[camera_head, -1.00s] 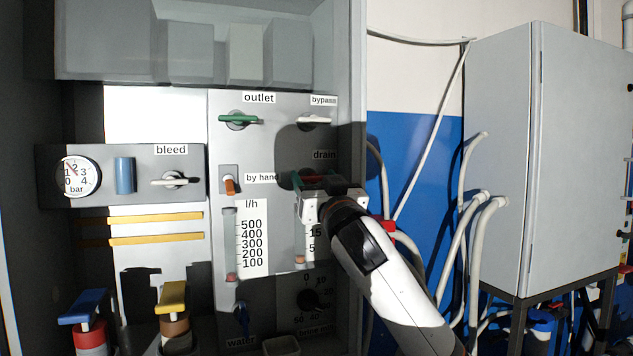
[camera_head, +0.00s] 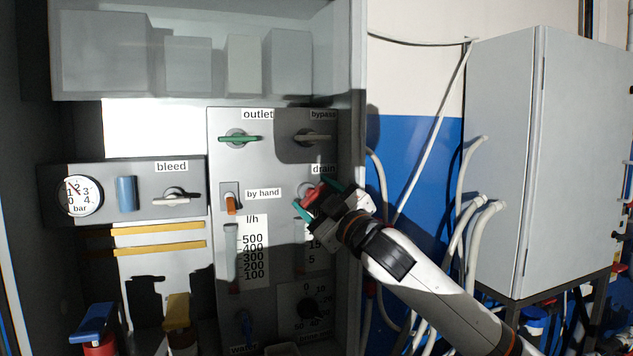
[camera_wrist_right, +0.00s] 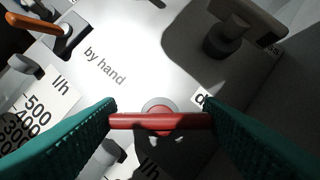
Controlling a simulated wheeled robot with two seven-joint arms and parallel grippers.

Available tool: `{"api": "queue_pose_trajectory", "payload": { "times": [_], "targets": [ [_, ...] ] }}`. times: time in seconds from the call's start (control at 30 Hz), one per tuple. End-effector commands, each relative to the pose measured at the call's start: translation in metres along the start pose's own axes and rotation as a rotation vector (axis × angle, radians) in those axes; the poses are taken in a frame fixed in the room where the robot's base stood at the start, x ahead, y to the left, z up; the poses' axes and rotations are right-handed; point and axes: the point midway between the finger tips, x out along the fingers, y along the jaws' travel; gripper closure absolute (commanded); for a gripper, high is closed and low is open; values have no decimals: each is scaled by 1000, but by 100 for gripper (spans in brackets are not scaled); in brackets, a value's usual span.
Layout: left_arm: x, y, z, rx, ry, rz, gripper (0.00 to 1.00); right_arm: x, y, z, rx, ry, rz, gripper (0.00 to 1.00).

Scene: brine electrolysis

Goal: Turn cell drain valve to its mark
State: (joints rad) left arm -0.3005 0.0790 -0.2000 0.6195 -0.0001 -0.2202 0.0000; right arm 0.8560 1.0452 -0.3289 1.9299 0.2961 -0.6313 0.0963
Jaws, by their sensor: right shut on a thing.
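The drain valve has a red bar handle (camera_head: 312,194) below the "drain" label (camera_head: 324,169) on the grey panel. The handle slants, its right end higher. My right gripper (camera_head: 317,197) is shut on it, with one green finger at each end. In the right wrist view the red handle (camera_wrist_right: 160,121) spans between the two green fingers of the gripper (camera_wrist_right: 160,112), in front of a round grey hub. The label there is partly hidden behind a finger. I cannot make out a mark for the valve. My left gripper is not in view.
The green outlet handle (camera_head: 239,139) and bypass handle (camera_head: 312,137) sit above. The orange by-hand lever (camera_head: 231,204) is to the left, and flow gauges are below. The cabinet's side wall (camera_head: 353,130) stands close to the right of the drain valve.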

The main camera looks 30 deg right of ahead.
Motion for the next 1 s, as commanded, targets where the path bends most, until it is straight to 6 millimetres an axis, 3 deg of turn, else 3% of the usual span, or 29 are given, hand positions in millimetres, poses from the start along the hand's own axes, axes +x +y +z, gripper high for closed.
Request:
{"api": "queue_pose_trajectory", "payload": {
  "times": [0.03,0.1,0.5,1.0],
  "targets": [
    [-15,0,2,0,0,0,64,2,-4,4,-45,4,21,61],
    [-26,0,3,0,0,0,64,2,-5,4,-106,4,46,61],
    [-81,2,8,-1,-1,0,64,2,-4,4,-451,2,190,61],
    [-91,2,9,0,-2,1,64,0,-1,1,-754,0,313,61]
  ]
}}
